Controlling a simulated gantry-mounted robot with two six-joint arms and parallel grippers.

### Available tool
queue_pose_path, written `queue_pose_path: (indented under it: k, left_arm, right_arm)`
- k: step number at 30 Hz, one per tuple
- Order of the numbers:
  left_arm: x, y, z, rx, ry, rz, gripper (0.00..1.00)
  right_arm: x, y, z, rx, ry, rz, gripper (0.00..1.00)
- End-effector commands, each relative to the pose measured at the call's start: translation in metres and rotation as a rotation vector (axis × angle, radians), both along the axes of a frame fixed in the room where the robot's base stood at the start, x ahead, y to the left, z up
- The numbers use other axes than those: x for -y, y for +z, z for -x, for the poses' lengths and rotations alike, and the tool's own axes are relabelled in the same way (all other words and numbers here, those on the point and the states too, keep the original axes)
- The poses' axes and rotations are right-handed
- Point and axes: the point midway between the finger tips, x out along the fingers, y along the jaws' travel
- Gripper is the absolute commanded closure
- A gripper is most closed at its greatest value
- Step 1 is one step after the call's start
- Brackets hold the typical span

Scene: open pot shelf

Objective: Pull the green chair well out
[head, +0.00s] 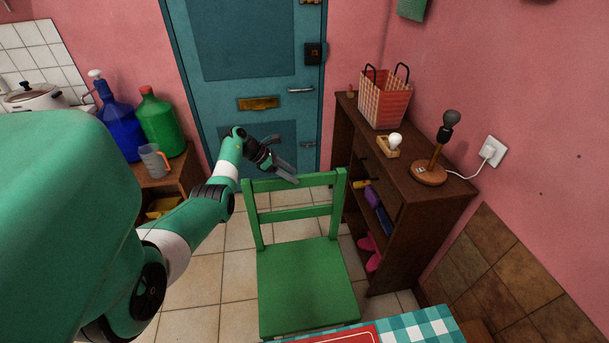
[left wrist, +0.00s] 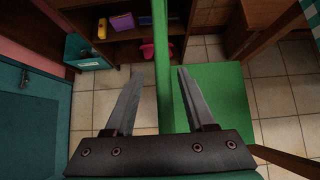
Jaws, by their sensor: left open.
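The green chair (head: 305,287) stands on the tiled floor with its backrest toward the blue door and its seat toward the front. My left gripper (head: 293,178) is at the top rail of the backrest, left of its middle. In the left wrist view my left gripper (left wrist: 160,98) is open, and the green top rail (left wrist: 164,40) runs between its two fingers, with a gap on each side. I cannot tell how deep the rail sits between them. The seat (left wrist: 215,90) shows beyond the right finger. My right gripper is not in view.
A dark wooden shelf unit (head: 415,212) stands close on the chair's right. A table with a checked cloth (head: 425,330) is at the front, near the seat. A low cabinet (head: 178,180) with bottles stands at the left. Tiled floor (head: 235,275) is clear left of the chair.

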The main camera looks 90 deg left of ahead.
Motion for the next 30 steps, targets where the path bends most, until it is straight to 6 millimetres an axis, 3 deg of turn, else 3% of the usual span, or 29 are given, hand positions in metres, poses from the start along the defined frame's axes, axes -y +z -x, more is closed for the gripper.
queue_pose_path:
  k: [1,3,10,30]
  left_arm:
    - [0.000,0.016,0.010,0.000,0.004,-0.001,0.45]
    - [0.002,0.026,0.022,0.000,0.004,-0.001,0.45]
    - [0.005,0.046,0.045,-0.001,0.001,0.000,0.45]
    - [0.006,0.047,0.043,-0.001,-0.008,0.001,0.45]
  right_arm:
    - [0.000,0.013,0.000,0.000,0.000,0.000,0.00]
    - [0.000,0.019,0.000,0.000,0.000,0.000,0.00]
    - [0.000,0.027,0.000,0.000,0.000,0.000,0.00]
    - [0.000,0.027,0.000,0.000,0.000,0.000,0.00]
